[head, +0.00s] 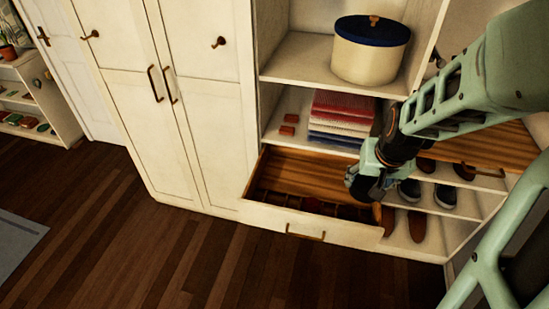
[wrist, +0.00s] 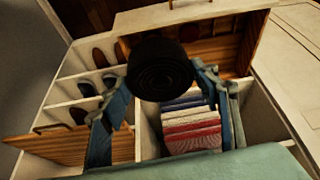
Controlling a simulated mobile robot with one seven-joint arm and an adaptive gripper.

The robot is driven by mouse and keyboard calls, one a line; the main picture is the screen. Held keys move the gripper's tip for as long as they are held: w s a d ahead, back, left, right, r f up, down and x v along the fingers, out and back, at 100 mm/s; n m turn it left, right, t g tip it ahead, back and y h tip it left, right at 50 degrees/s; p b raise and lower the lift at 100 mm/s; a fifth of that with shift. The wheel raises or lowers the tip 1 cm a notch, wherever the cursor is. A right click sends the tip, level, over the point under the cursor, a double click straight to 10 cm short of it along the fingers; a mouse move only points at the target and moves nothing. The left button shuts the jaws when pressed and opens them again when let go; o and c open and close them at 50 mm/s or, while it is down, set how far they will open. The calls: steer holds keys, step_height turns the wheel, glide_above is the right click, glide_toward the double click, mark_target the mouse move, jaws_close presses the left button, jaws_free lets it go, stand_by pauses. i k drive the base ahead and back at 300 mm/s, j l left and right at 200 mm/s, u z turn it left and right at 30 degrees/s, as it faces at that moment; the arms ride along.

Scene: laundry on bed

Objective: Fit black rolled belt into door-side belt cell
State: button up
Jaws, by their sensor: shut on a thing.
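The black rolled belt (wrist: 160,78) is a dark round coil in the wrist view. My gripper (wrist: 158,92) is shut on it, with a blue-green finger on each side. In the head view my gripper (head: 366,184) hangs over the right end of the open drawer (head: 308,226), and the belt is hard to tell from the dark gripper parts. The drawer also shows behind the belt in the wrist view (wrist: 190,16). Its front cells (head: 312,204) are in shadow, with dark and reddish things in them. I cannot make out the door-side belt cell clearly.
Folded red, white and blue cloths (head: 342,118) lie on the shelf above the drawer. A round cream box (head: 370,52) with a blue lid stands higher. Shoes (head: 444,196) fill the shelves at right. Closed wardrobe doors (head: 170,110) stand left. The floor (head: 170,250) in front is clear.

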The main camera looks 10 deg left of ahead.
mark_target(274, 201)
steer(key=i+l+u, duration=0.3)
steer(key=i+u, duration=0.2)
steer(key=i+l+u, duration=0.45)
steer(key=k, duration=0.05)
